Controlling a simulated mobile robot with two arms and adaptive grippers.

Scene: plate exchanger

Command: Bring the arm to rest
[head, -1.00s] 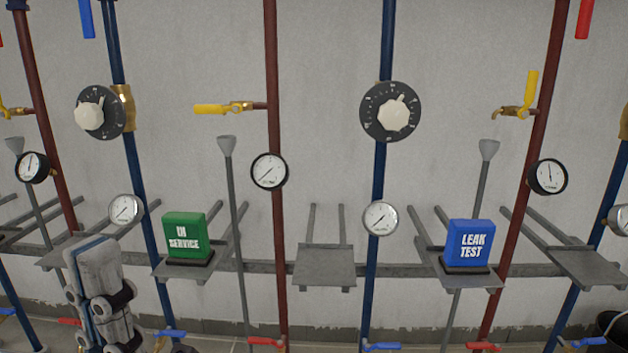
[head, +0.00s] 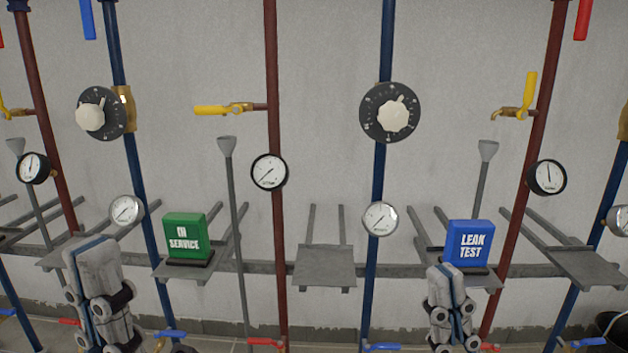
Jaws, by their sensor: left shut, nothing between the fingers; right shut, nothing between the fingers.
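My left gripper (head: 95,265) is at the lower left, pointing up, its grey fingers shut and empty. It stands in front of the pipes, to the left of the green "IN SERVICE" block (head: 185,238), apart from it in the picture. My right gripper (head: 446,285) is at the lower right, also pointing up, shut and empty. It overlaps the lower left corner of the small shelf (head: 487,282) under the blue "LEAK TEST" block (head: 470,243). Whether it touches that shelf cannot be told.
Red pipes (head: 274,100) and blue pipes (head: 377,165) run up the grey wall, with gauges (head: 269,171), black dials (head: 390,112) and yellow valve handles (head: 223,110). An empty shelf (head: 324,268) juts out in the middle. Red and blue handles (head: 381,347) line the bottom.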

